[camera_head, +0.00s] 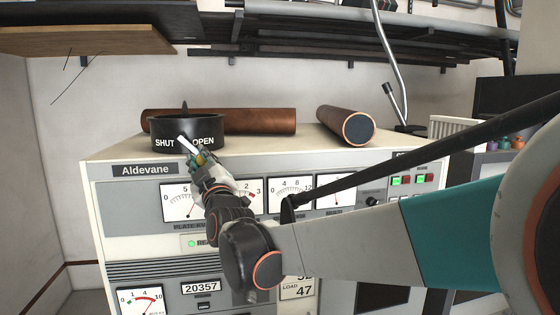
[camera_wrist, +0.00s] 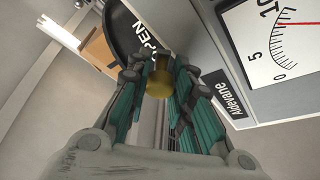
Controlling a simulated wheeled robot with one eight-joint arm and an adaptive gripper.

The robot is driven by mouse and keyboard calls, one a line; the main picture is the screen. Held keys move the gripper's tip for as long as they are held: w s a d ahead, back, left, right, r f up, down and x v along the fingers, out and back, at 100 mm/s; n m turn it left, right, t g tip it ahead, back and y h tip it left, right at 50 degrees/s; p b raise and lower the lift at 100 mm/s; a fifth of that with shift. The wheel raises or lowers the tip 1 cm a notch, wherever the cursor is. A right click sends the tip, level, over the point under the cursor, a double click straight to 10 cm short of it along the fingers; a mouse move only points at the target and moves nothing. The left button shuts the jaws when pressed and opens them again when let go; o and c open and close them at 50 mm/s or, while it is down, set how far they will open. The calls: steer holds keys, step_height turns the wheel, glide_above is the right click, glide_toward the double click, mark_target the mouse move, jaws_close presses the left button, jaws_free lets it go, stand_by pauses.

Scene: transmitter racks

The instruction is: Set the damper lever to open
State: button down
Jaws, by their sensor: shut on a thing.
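The damper collar (camera_head: 187,127) is a black ring on top of the cabinet, marked SHUT on the left and OPEN on the right. The damper lever (camera_head: 186,144) is a pale bar at the collar's front, between the two words, slanting down to the right. My gripper (camera_head: 205,162) is at the lever's outer end, in front of the cabinet's top edge. In the wrist view, a brass-coloured knob (camera_wrist: 160,78) sits between the fingertips, which are shut on it. The collar (camera_wrist: 125,35) with part of the word OPEN shows just beyond. The fingers hide part of the lever.
The Aldevane cabinet (camera_head: 120,220) carries meters, lamps and buttons below the collar. Copper-coloured pipes (camera_head: 265,121) lie on its top behind and right of the collar. A dark shelf (camera_head: 290,45) hangs above. My arm crosses the cabinet front from the right.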

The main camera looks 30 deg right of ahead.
steer(key=shift+s+r, duration=0.1)
steer(key=c, duration=1.4)
jaws_free()
steer(key=shift+o, duration=0.2)
steer(key=v, duration=1.2)
steer(key=s+f+m+g+b, duration=0.2)
steer(key=s+f+g+b, duration=0.2)
steer(key=f, duration=1.6)
steer(key=s+f+m+g+b, duration=0.3)
steer(key=s+f+b, duration=0.8)
steer(key=f+b, duration=0.8)
steer(key=s+f+m+g+y+b, duration=0.1)
steer(key=s+f+g+b, duration=0.6)
steer(key=f, duration=1.4)
steer(key=m+b, duration=0.1)
steer(key=b, duration=0.4)
steer(key=shift+s+d+f+m, duration=0.25)
steer(key=shift+s+f+m, duration=0.1)
steer(key=shift+f+m, duration=0.05)
